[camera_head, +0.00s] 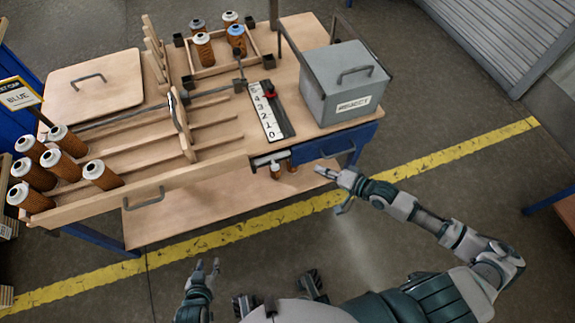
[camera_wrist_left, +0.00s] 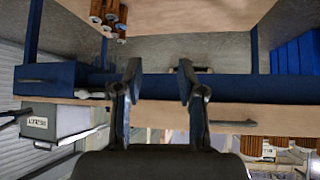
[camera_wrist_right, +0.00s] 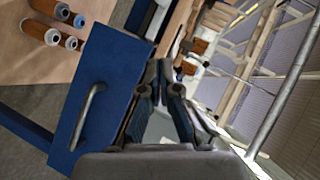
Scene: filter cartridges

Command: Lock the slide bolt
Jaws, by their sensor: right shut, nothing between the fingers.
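No part can be told for certain as the slide bolt. A small grey metal fitting (camera_head: 270,158) sits at the bench's front edge, left of the blue drawer (camera_head: 325,146); it is too small to tell whether it is the bolt. My right gripper (camera_head: 327,173) is shut and empty, just in front of the blue drawer and below its handle (camera_head: 338,150). In the right wrist view its fingers (camera_wrist_right: 166,78) are close together beside the blue drawer front (camera_wrist_right: 105,85). My left gripper (camera_head: 207,268) is open and empty, low in front of the bench; its fingers (camera_wrist_left: 159,78) stand apart.
A grey lidded box (camera_head: 342,88) stands on the bench's right, beside a numbered strip (camera_head: 264,112). A long rod (camera_head: 210,92) crosses the wooden rails. Several orange cartridges (camera_head: 65,140) stand at left, others in a wooden tray (camera_head: 218,68). Floor before the bench is clear.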

